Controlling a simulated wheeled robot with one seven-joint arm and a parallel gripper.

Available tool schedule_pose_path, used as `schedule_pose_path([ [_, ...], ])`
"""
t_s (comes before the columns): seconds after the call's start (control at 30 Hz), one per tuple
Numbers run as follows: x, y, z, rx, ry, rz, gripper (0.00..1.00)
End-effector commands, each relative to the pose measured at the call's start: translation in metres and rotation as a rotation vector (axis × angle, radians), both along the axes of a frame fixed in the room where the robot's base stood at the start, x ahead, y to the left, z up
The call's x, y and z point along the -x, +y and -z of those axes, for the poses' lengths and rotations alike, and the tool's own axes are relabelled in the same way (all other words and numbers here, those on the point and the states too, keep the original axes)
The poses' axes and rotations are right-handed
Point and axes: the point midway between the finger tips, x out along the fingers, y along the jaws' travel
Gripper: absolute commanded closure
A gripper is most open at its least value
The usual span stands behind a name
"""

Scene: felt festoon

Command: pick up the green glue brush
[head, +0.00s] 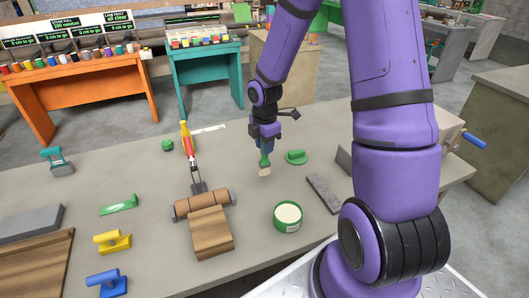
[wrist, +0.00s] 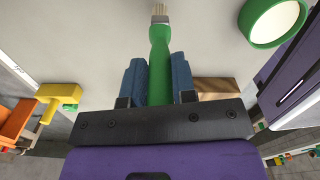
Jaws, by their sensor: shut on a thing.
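The green glue brush (wrist: 159,52) is between the two blue finger pads of my gripper (wrist: 159,82) in the wrist view. Its green handle runs between the pads and its pale bristles point away from the gripper. In the head view my gripper (head: 265,143) is over the middle of the grey table, shut on the brush (head: 265,162). The bristle end points down there. I cannot tell whether the bristles touch the table.
An open green pot (head: 288,217) with pale contents stands in front of the brush. A green lid (head: 296,157) and a dark grey block (head: 322,194) lie to its right.

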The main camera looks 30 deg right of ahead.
Motion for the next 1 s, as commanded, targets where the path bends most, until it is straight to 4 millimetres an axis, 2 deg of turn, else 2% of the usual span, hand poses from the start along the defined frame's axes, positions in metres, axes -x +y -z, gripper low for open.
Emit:
schedule_pose_path([
  [0.2, 0.026, -0.030, -0.002, 0.000, 0.001, 0.005, 0.99],
  [0.6, 0.067, -0.076, -0.008, 0.000, 0.000, 0.006, 0.99],
  [1.0, 0.097, -0.109, -0.012, 0.000, 0.001, 0.004, 0.99],
])
